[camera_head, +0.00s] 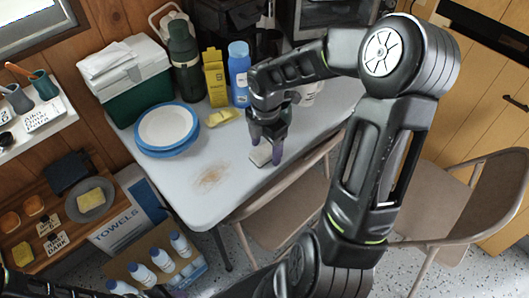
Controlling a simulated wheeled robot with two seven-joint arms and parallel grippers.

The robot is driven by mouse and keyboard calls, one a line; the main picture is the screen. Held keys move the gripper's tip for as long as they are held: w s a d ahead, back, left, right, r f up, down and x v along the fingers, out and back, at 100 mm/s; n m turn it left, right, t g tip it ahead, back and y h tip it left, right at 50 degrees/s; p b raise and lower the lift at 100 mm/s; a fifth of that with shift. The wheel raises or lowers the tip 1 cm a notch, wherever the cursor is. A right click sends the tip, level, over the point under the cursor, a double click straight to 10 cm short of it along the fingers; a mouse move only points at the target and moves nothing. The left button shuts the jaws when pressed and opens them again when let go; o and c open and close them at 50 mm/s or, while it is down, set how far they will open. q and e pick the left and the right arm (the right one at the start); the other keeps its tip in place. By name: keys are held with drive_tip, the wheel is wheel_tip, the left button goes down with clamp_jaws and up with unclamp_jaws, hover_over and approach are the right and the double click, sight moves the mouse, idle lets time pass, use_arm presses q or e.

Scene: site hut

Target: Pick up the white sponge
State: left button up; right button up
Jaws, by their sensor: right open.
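The white sponge (261,156) is a small pale block lying on the grey folding table (238,190), near its front edge. My right gripper (267,151) reaches down over it from the upper right, its fingers pointing at the tabletop. Its jaws are open. The fingertips are right at the sponge, and one partly covers it; I cannot tell whether they touch it. My left gripper is not in view.
A brown stain (211,178) marks the table left of the sponge. Behind are blue-rimmed plates (167,126), a yellow item (221,117), a yellow box (215,78), a blue bottle (239,72) and a green cooler (135,93). A folding chair (285,205) stands against the front edge.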

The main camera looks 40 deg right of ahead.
sight(266, 149)
idle(0.3)
drive_tip(key=c, duration=1.4)
drive_tip(key=shift+r, duration=0.15)
wheel_tip(266, 149, up, 10)
drive_tip(key=shift+f+p, duration=0.1)
drive_tip(key=shift+p, duration=0.25)
